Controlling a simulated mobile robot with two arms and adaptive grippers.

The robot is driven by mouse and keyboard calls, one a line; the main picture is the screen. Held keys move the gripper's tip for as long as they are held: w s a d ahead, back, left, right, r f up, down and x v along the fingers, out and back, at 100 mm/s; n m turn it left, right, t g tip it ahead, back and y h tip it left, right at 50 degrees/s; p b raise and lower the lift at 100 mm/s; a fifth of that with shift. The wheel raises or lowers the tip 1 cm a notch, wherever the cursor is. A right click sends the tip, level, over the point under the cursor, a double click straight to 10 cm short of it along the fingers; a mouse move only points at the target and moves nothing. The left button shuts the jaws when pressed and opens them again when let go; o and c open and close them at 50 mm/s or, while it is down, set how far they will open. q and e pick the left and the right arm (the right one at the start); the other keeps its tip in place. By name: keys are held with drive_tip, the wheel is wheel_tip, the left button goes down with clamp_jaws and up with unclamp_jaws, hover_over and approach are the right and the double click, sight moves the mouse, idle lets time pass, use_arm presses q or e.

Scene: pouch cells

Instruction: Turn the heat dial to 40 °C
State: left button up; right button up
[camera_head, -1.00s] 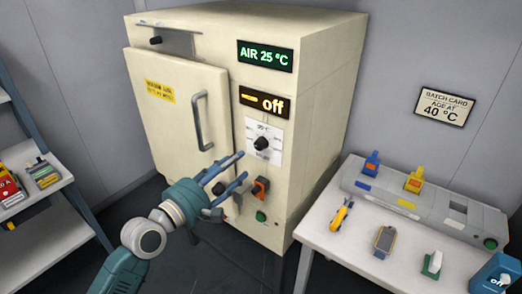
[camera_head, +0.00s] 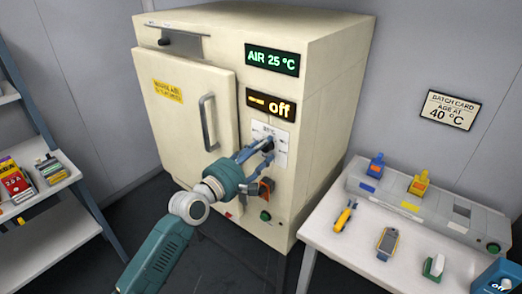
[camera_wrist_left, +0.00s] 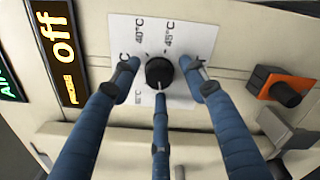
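The heat dial is a black knob on a white printed plate (camera_head: 281,137) on the cream oven's front, partly hidden by my fingers in the head view. In the left wrist view the knob (camera_wrist_left: 159,71) shows clearly, with 40 °C and 45 °C marks printed above it on the plate. My left gripper (camera_head: 260,148) is at the dial. In the wrist view its blue fingers (camera_wrist_left: 161,75) are spread, one on each side of the knob and one below. Gaps show at both sides; contact by the lower finger cannot be told. My right gripper is out of view.
The oven (camera_head: 320,95) has its door shut or nearly so; displays read AIR 25 °C (camera_head: 272,60) and off (camera_head: 268,104). An orange-backed switch (camera_head: 266,187) and green button (camera_head: 265,215) sit below the dial. A batch card (camera_head: 449,110) reads AGE AT 40 °C. A table (camera_head: 335,250) stands right.

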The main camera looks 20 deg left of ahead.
use_arm(q)
drive_tip(key=c, duration=0.9)
drive_tip(key=shift+m, duration=1.4)
drive_tip(key=shift+r+m+p, duration=0.15)
drive_tip(key=shift+m+p, duration=0.35)
drive_tip(key=shift+m, duration=6.25)
drive_tip(key=shift+r+m+p, duration=0.15)
drive_tip(key=shift+m+p, duration=0.35)
drive_tip(key=shift+m, duration=6.25)
